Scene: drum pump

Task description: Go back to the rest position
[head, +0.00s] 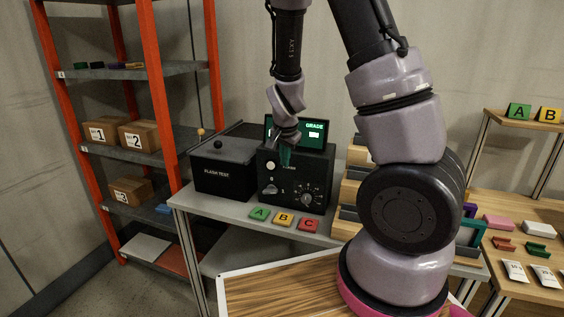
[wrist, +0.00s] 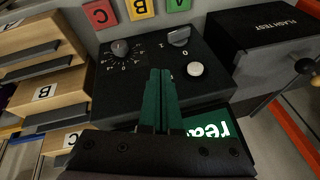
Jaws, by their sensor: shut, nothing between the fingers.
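My gripper (head: 285,155) has dark green fingers and is shut and empty. It hangs in front of the upper face of a black test device (head: 312,177). In the wrist view the fingertips (wrist: 160,73) are together, over the device panel (wrist: 140,58). A white button (wrist: 195,69) shows just right of them, and I cannot tell whether they touch the panel. The device also has a dial (head: 307,199), a switch (head: 270,189) and a lit screen (head: 314,134) reading "GRADE", partly hidden by my arm. In the wrist view part of the screen (wrist: 208,128) shows "rea".
A black "FLASH TEST" box (head: 222,175) stands left of the device. Green A (head: 260,213), yellow B (head: 283,219) and red C (head: 308,225) cards lie in front. An orange-framed shelf (head: 159,105) holds numbered boxes at left. Wooden bins (wrist: 42,62) stand beside the device.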

